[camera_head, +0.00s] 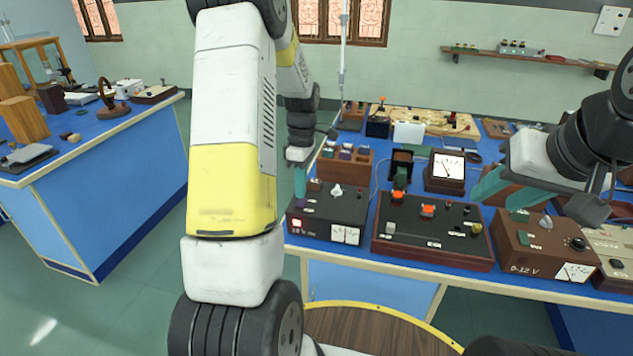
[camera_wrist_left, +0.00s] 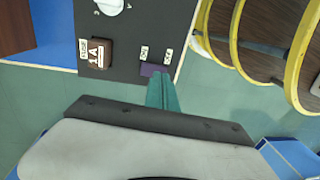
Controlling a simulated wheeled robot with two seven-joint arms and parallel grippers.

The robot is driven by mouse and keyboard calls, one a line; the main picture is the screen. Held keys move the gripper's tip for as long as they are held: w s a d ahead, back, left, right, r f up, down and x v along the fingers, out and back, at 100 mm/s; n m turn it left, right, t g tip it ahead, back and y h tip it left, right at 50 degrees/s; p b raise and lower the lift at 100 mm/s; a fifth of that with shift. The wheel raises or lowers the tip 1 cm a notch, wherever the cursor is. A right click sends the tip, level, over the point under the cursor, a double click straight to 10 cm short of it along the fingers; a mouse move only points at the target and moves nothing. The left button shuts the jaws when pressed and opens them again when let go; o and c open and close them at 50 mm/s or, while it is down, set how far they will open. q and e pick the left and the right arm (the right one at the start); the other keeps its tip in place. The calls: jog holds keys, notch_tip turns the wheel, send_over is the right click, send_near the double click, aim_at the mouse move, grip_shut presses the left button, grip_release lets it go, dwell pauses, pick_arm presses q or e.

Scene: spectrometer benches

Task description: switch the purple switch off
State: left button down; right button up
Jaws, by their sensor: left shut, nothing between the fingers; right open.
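The purple switch (camera_wrist_left: 153,70) shows in the left wrist view near the edge of a dark panel, below two small white labels. I cannot make out its position in the head view. My left gripper (camera_head: 300,187) is shut and empty, pointing down over the left end of the dark instrument box (camera_head: 338,205). In the left wrist view its teal fingers (camera_wrist_left: 162,93) are together just below the purple switch; whether they touch it I cannot tell. My right gripper (camera_head: 507,189) is open and empty above the right side of the bench.
The dark box carries a white knob (camera_wrist_left: 112,4) and a brown block marked 1A (camera_wrist_left: 95,53). A wider black panel with orange knobs (camera_head: 432,235) and a brown 0-12 V box (camera_head: 540,250) stand to its right. Another blue bench (camera_head: 110,190) stands at left.

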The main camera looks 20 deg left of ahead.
aim_at(300, 205)
pick_arm(q)
jog(key=shift+s+f, duration=0.1)
jog(key=shift+f, duration=0.95)
jog(key=shift+s+f, duration=0.55)
jog(key=shift+f, duration=0.05)
jog(key=shift+w+r, duration=0.2)
jog(key=shift+w, duration=0.6)
jog(key=shift+r, duration=0.1)
jog(key=shift+w+r, duration=0.1)
jog(key=shift+r, duration=0.1)
notch_tip(300, 205, up, 14)
jog(key=w, duration=0.1)
